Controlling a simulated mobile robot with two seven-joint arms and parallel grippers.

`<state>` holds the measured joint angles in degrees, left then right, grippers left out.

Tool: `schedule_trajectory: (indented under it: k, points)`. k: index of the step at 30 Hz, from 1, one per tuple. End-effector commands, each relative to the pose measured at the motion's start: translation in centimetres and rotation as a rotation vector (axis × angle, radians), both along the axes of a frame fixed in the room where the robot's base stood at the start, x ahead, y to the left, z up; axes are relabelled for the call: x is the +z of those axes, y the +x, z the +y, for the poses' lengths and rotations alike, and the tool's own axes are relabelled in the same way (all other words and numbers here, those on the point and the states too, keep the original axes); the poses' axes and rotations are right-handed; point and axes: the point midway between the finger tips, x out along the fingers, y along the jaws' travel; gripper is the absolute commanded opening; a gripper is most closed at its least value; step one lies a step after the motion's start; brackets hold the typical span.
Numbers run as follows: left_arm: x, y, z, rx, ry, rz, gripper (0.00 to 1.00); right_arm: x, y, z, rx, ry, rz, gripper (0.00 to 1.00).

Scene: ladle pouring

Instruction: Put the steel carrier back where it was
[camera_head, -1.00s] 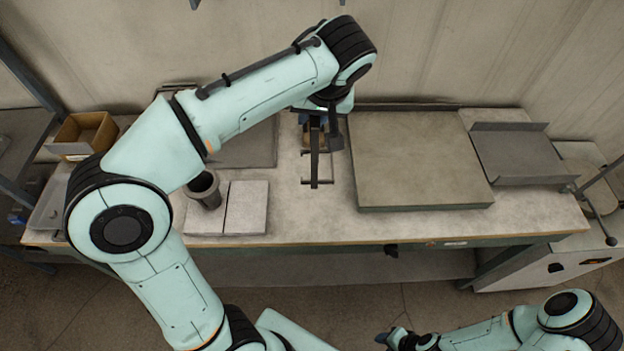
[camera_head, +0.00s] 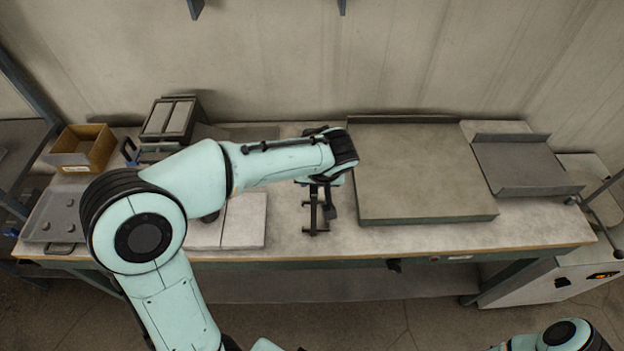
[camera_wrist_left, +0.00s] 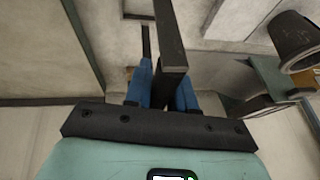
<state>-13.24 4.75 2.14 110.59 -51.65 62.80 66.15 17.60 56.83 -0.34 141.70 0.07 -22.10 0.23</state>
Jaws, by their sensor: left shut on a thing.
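The steel carrier (camera_head: 313,212) is a dark bar with short cross pieces, over the pale bench between the white tiles and the big grey plate. My left gripper (camera_head: 322,184) is shut on it from above. In the left wrist view my blue fingers (camera_wrist_left: 163,92) close around the carrier's dark bar (camera_wrist_left: 170,40), which points away from the wrist. I cannot tell whether the carrier touches the bench. My right gripper is out of view; only part of that arm shows at the bottom right.
A big grey plate (camera_head: 420,175) and a grey steel tray (camera_head: 525,165) lie to the right. White tiles (camera_head: 243,222) lie to the left. A dark cup (camera_wrist_left: 297,38) shows in the wrist view. A brown bin (camera_head: 85,148) and a two-slot box (camera_head: 170,118) stand at the back left.

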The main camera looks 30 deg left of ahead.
Motion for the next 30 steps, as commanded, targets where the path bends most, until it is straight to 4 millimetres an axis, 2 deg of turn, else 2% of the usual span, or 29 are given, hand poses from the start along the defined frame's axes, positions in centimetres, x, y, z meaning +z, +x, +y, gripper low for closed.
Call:
schedule_trajectory:
  k: [12, 13, 15, 24, 30]
  points:
    - [-0.4, 0.0, 0.0, 0.001, 0.0, -0.001, 0.0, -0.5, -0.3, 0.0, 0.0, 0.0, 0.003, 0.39]
    - [-0.3, 0.0, 0.0, 0.0, 0.0, 0.0, 0.34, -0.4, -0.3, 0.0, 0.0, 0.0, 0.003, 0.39]
    - [-0.3, 0.0, 0.0, 0.001, 0.0, 0.0, 0.5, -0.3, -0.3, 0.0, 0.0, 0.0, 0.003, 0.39]
    - [-0.1, 0.0, 0.0, 0.001, 0.0, 0.0, 0.5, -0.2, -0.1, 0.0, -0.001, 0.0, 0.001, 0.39]
    - [1.9, -0.4, -0.7, 0.0, -0.001, -0.004, 0.5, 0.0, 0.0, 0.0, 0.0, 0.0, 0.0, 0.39]
